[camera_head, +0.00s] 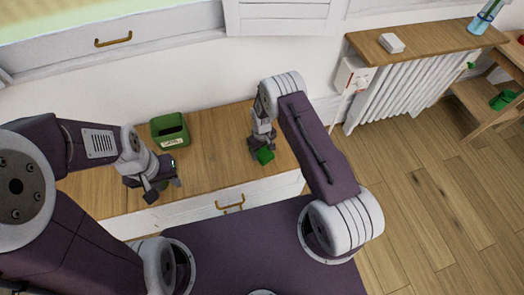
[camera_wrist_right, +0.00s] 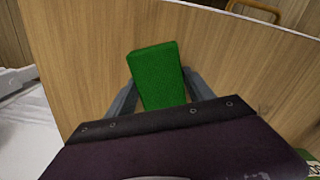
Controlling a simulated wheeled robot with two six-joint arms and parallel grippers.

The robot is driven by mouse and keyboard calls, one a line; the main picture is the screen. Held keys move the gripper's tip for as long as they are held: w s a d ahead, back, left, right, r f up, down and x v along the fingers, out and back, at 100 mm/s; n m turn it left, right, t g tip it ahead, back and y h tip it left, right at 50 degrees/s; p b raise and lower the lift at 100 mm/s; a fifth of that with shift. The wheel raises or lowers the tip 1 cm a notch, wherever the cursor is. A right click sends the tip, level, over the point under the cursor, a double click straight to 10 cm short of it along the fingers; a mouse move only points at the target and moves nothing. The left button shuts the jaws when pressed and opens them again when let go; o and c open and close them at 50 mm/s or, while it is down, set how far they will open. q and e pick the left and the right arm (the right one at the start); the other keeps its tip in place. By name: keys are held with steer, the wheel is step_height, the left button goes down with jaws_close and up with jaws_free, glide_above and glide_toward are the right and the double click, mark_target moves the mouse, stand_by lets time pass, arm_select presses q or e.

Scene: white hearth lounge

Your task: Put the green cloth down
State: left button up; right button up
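The green cloth (camera_head: 265,156) looks like a small folded block. It is in my right gripper (camera_head: 260,148), over the wooden cabinet top (camera_head: 215,160). In the right wrist view the cloth (camera_wrist_right: 158,75) stands between the two fingers (camera_wrist_right: 160,95), which press on its sides. The wood shows behind it; I cannot tell whether the cloth touches it. My left gripper (camera_head: 164,189) is over the left front part of the cabinet top, its fingers apart with nothing seen between them.
A green bin (camera_head: 169,130) with a white label stands at the back of the cabinet top, behind my left gripper. The wood between the bin and my right gripper is bare. A drawer handle (camera_head: 230,204) is on the cabinet front. A radiator (camera_head: 405,95) stands to the right.

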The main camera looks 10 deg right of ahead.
mark_target(262, 151)
steer(key=o, duration=0.3)
steer(key=shift+r+p, duration=0.3)
step_height(262, 151, up, 12)
steer(key=p, duration=0.3)
steer(key=s+d+r+m, duration=0.2)
steer(key=s+r, duration=0.6)
steer(key=s, duration=0.1)
steer(key=s+d+r+m+t, duration=0.1)
steer(key=s+d+r+m, duration=0.1)
steer(key=s+r, duration=0.7)
steer(key=shift+d+r+m, duration=0.2)
steer(key=shift+r+m, duration=0.05)
steer(key=shift+m, duration=0.35)
